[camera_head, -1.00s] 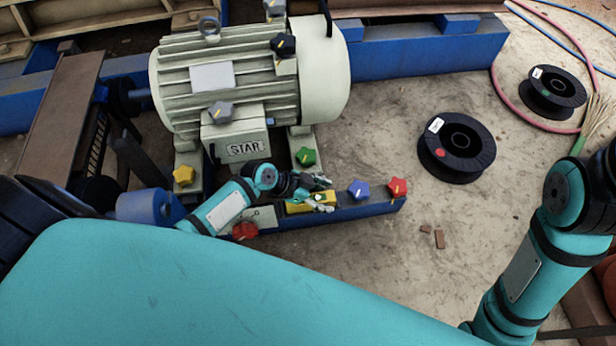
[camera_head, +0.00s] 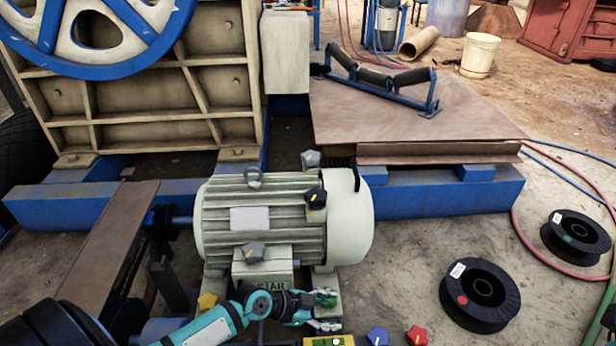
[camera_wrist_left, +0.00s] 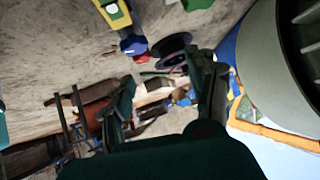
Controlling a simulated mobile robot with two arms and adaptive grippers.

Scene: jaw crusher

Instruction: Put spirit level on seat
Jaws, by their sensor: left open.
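The yellow spirit level (camera_head: 328,341) lies at the bottom edge of the head view, partly cut off, just below my left gripper. In the left wrist view a yellow piece that looks like it (camera_wrist_left: 114,12) is at the top, outside the fingers. My left gripper (camera_head: 326,311) is open and empty, in front of the grey motor's lower right side. Its two dark fingers also show apart in the left wrist view (camera_wrist_left: 163,95). I cannot tell which surface is the seat. My right gripper is out of view.
The grey motor (camera_head: 280,220) stands close behind my left gripper, with several star knobs on and around it. A blue knob (camera_head: 377,336) and a red knob (camera_head: 416,335) are right of the level. Black spools (camera_head: 457,309) lie on open ground at right.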

